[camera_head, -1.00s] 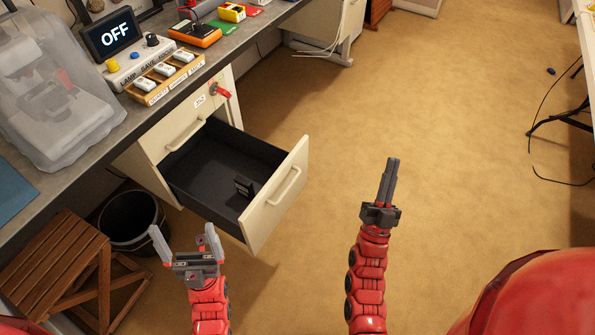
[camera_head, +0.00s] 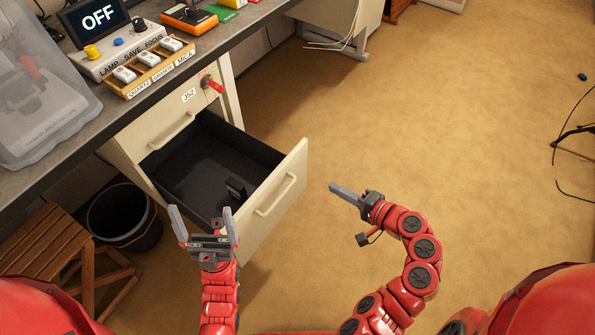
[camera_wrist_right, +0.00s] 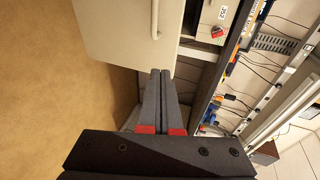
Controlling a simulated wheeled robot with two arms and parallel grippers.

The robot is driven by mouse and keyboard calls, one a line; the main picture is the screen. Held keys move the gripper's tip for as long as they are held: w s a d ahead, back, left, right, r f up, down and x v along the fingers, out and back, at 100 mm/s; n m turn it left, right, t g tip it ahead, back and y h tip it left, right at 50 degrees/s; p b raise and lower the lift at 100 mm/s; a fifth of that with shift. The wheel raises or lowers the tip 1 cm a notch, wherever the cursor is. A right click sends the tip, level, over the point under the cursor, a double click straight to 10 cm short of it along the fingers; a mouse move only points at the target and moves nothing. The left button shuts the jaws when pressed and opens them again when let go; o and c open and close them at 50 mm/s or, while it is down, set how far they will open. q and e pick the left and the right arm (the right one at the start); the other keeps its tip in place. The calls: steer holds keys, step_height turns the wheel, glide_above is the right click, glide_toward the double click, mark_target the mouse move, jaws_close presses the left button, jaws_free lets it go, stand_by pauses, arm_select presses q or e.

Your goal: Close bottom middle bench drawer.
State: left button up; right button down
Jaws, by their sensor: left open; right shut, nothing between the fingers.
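The open bench drawer (camera_head: 292,168) is cream-fronted with a dark inside and a bar handle (camera_head: 275,195); it is pulled far out of the cabinet under the bench. A small black object (camera_head: 236,188) lies in it. My right gripper (camera_head: 334,187) is shut and empty, to the right of the drawer front and apart from it, pointing towards it. In the right wrist view, the drawer front (camera_wrist_right: 118,30) with its handle (camera_wrist_right: 155,20) is ahead of the shut fingers (camera_wrist_right: 160,75). My left gripper (camera_head: 203,212) is open and empty, at the near side of the drawer; whether it touches cannot be told.
A black bin (camera_head: 125,215) and a wooden stool (camera_head: 45,245) stand left of my left gripper. The bench top holds a lamp control box (camera_head: 120,50).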

steer(key=s+a+r+n+g+y, duration=0.1)
steer(key=s, duration=0.1)
steer(key=b, duration=0.3)
glide_toward(281, 173)
steer(key=shift+n+g, duration=0.3)
steer(key=shift+g, duration=0.1)
steer(key=p+x, duration=0.1)
steer(key=x, duration=0.4)
steer(key=shift+w+a+p, duration=0.1)
steer(key=shift+w+p, duration=0.1)
steer(key=shift+p, duration=0.15)
steer(key=shift+w+a, duration=0.35)
steer(key=shift+a, duration=0.05)
steer(key=shift+a, duration=0.1)
